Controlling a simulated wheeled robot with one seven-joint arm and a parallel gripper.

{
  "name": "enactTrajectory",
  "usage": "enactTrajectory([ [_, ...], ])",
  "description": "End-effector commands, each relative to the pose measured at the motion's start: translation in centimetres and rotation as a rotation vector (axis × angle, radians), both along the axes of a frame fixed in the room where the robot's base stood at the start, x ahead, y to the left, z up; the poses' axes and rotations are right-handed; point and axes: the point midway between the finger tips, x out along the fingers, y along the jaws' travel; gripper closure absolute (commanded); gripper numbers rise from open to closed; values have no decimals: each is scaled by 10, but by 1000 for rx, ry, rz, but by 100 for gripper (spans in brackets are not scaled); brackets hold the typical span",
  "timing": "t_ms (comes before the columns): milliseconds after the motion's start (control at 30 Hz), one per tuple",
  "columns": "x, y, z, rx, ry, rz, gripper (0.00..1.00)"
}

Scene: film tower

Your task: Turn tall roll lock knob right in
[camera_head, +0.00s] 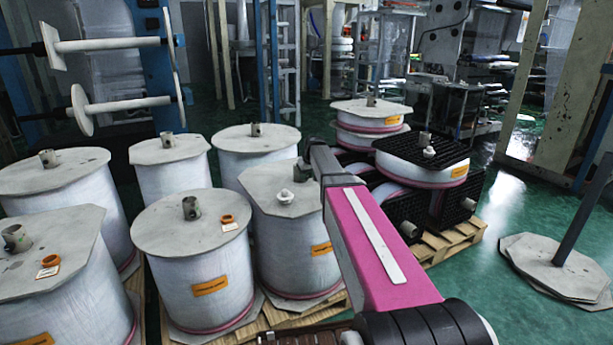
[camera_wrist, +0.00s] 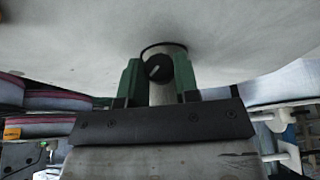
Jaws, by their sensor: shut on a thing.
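In the wrist view, the lock knob (camera_wrist: 156,69) is a dark round piece with a pale line across it, at a short grey core tube. The tube stands out from a broad pale roll disc (camera_wrist: 80,40). The green fingers of my gripper (camera_wrist: 158,76) are shut on the knob, one on each side. In the head view, my arm reaches over a tall white roll (camera_head: 290,240) with a pale octagonal top. The fingers and the gripped knob are hidden behind my arm there.
Several tall white rolls (camera_head: 205,270) with pale discs and core tubes crowd the left. A small white cap (camera_head: 285,196) sits on the octagonal top. Black pallets with rolls (camera_head: 425,160) stand to the right. Green floor (camera_head: 490,265) is open beyond them, near a pole on stacked plates (camera_head: 560,265).

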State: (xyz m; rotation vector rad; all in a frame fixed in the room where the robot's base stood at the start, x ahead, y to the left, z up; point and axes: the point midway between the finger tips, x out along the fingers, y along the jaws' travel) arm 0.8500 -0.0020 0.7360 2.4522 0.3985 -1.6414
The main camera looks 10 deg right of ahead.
Motion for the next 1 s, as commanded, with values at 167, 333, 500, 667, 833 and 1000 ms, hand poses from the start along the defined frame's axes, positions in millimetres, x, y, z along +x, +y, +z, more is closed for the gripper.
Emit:
enactTrajectory([
  [167,1,-2,0,57,19,-1,94],
  [333,2,-4,0,163,54,-1,94],
  [500,3,-6,-1,302,99,-1,94],
  [667,3,-8,-2,435,142,-1,94],
  [833,4,-9,-3,560,183,-1,94],
  [1000,3,-9,-4,660,215,0,94],
])
